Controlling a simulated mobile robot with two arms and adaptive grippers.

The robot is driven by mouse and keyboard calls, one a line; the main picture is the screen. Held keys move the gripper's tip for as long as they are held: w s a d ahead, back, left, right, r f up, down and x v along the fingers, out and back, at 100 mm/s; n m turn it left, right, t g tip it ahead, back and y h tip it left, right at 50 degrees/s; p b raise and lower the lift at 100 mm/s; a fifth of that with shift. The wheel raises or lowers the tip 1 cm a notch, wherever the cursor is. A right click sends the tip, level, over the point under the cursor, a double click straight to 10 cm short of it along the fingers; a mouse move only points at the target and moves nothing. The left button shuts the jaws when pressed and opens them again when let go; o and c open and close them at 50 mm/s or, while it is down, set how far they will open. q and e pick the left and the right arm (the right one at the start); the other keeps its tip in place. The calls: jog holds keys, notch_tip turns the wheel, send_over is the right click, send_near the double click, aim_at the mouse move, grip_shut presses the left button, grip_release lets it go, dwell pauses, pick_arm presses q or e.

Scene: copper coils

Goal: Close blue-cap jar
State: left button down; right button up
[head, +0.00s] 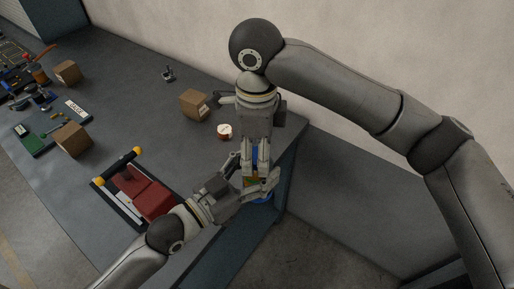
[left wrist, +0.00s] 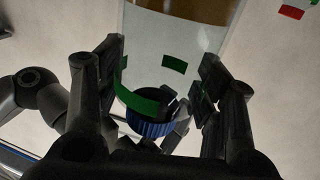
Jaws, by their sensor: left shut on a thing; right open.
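The jar (left wrist: 178,50) is clear, with brownish contents and green marks, and stands between the fingers of my left gripper (left wrist: 155,100) in the left wrist view. My left gripper also shows in the head view (head: 258,187), shut on the jar near the table's corner. A ribbed blue cap (left wrist: 150,128) shows at the jar's lower end in the left wrist view; I cannot tell if it is seated. My right gripper (head: 257,168) comes down from above in the head view, open, close to the left gripper. The grippers hide most of the jar there.
A small white-topped jar (head: 224,131) and a cardboard box (head: 194,104) stand near my right gripper. A red object (head: 152,200) lies on a dark tray with yellow knobs at the left. More boxes and tools crowd the far left. The table edge is close on the right.

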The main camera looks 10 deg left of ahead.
jog(key=shift+r, duration=2.25)
jog(key=shift+c, duration=0.3)
